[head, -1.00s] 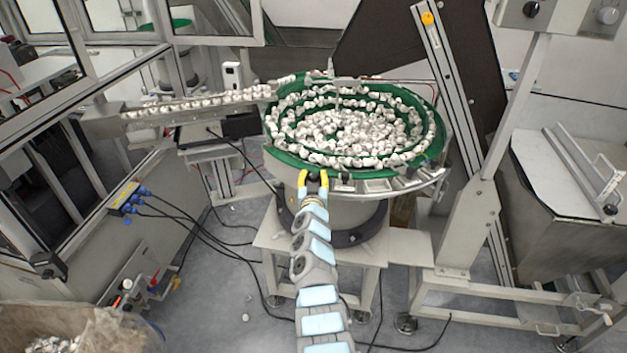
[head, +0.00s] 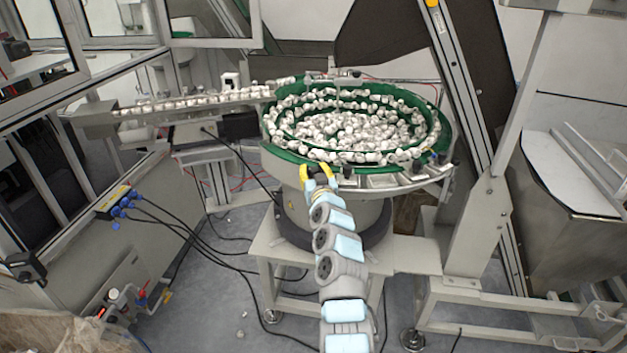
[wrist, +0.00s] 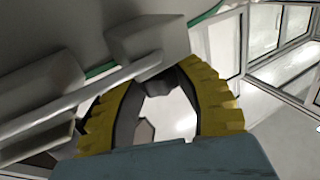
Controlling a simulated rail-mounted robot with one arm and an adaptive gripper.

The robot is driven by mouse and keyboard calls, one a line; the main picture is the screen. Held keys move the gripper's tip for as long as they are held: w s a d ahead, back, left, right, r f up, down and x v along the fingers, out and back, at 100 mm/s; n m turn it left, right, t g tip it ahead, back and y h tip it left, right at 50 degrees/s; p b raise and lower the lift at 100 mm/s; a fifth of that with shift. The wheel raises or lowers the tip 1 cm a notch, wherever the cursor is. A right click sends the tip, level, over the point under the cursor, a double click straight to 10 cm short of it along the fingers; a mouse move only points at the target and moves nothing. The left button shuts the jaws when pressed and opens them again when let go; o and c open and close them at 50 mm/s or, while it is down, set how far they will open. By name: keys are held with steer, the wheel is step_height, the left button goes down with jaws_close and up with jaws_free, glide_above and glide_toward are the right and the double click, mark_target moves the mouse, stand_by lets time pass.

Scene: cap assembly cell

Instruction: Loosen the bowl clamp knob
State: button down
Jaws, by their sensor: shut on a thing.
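The feeder bowl (head: 285,158) is green inside, full of white caps, and stands on a round drum base. My gripper (head: 317,170) is at the front of the bowl, just below its rim, with the yellow fingers pointing up at the bowl wall. In the wrist view my gripper (wrist: 158,78) has its two yellow fingers bowed around a small dark knob (wrist: 155,86) at their tips. It is shut on this knob, below a grey block (wrist: 150,38) on the bowl's underside. The fingers hide part of the knob, and its thread cannot be seen.
A chute (head: 180,105) with white caps leads left from the bowl. A slanted conveyor post (head: 455,80) stands to the right. Black cables (head: 190,225) hang from a blue-plugged box (head: 118,203) to the floor. The machine stand (head: 400,252) is below the bowl.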

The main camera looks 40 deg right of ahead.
steer(key=b, duration=0.3)
steer(key=shift+f+y, duration=0.1)
steer(key=shift+y, duration=0.2)
steer(key=shift+r+n+t+b, duration=0.2)
steer(key=shift+n+t+b, duration=0.1)
steer(key=shift+b, duration=0.15)
steer(key=c, duration=0.7)
jaws_free()
steer(key=shift+s, duration=0.15)
steer(key=shift+o, duration=0.2)
steer(key=shift+s+a+f, duration=0.1)
steer(key=shift+s+a+f, duration=0.1)
steer(key=shift+s+a, duration=0.1)
steer(key=shift+s, duration=0.3)
steer(key=shift+v, duration=0.8)
glide_toward(315, 172)
steer(key=shift+s, duration=0.3)
